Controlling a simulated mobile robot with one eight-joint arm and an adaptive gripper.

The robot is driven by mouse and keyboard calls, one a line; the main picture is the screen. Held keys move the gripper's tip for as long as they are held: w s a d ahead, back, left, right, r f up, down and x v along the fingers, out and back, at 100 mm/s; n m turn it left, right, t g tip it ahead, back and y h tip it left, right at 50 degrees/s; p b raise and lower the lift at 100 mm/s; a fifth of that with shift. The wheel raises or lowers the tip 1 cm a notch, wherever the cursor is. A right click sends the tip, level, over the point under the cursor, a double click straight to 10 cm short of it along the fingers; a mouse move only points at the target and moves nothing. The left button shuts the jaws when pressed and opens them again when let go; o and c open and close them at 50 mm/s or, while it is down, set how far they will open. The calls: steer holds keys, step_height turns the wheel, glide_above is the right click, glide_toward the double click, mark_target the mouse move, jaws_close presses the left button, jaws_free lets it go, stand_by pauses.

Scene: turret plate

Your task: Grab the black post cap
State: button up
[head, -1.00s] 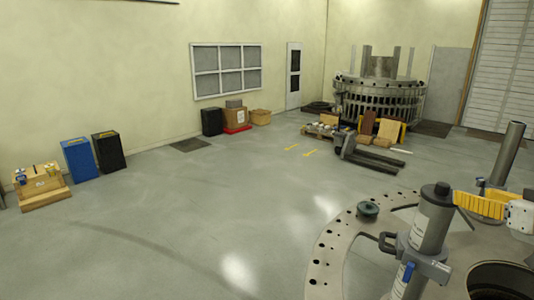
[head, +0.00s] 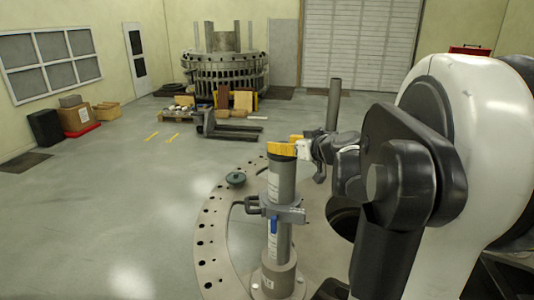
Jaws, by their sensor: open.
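The grey post (head: 281,183) stands upright on the pale turret plate (head: 207,240). My gripper (head: 285,146) has yellow fingers and is open, level with the post top. One finger is in front and the other shows a little behind. I cannot tell whether they touch the cap.
A small dark green round part (head: 236,179) lies on the plate left of the post. A taller grey tube (head: 333,105) stands behind my gripper.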

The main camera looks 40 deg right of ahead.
jaws_close()
